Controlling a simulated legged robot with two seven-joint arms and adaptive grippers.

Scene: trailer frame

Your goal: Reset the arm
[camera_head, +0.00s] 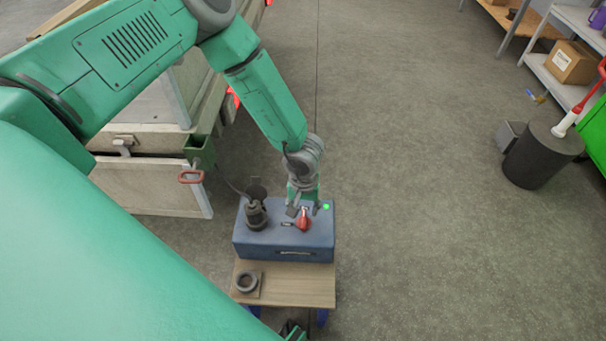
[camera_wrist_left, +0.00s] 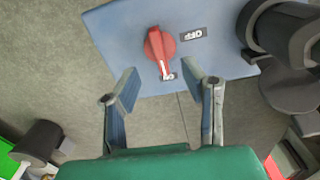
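My left gripper (camera_head: 306,208) is over the blue box (camera_head: 285,240), close to its red knob (camera_head: 303,220). In the left wrist view the gripper (camera_wrist_left: 165,90) is open, with a clear gap between its two fingers. The red knob (camera_wrist_left: 158,48) lies beyond the fingertips, roughly in line with the gap, and nothing is held. The knob's pointer is toward a small label, and an "OFF" label (camera_wrist_left: 193,33) is beside it. A green light (camera_head: 326,207) glows on the box.
The box stands on a small wooden table (camera_head: 305,285) with a dark ring (camera_head: 247,281) on it. A dark plug-like fitting (camera_head: 256,214) is on the box's left side. The trailer (camera_head: 150,185) is at left. A dark cylinder (camera_head: 540,158) stands at right; the floor between is clear.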

